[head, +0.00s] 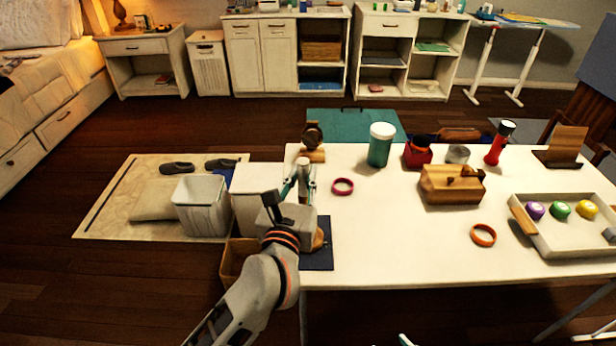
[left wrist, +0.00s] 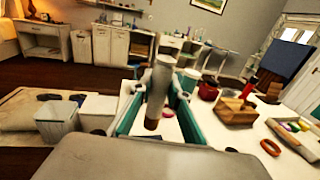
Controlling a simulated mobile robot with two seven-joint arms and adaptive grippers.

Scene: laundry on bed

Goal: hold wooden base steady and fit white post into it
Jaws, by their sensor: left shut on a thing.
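My left gripper (head: 304,184) is above the left end of the white table and shut on the white post (head: 306,170). In the left wrist view the post (left wrist: 161,85) stands between the teal fingers, slightly tilted, with a brown lower end. A brown wooden piece (head: 319,239), probably the wooden base, lies on a dark blue mat (head: 324,260), mostly hidden behind my left gripper's body. The post is apart from it in the picture. A small white and teal tip (head: 405,340) at the bottom edge looks like part of my right gripper; its jaws cannot be made out.
A magenta ring (head: 343,187) lies just right of the left gripper. A wooden headphone stand (head: 312,145), teal jar (head: 381,145) and wooden box (head: 451,185) stand farther back. An orange ring (head: 483,235) and tray (head: 560,243) are at right. The front middle of the table is clear.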

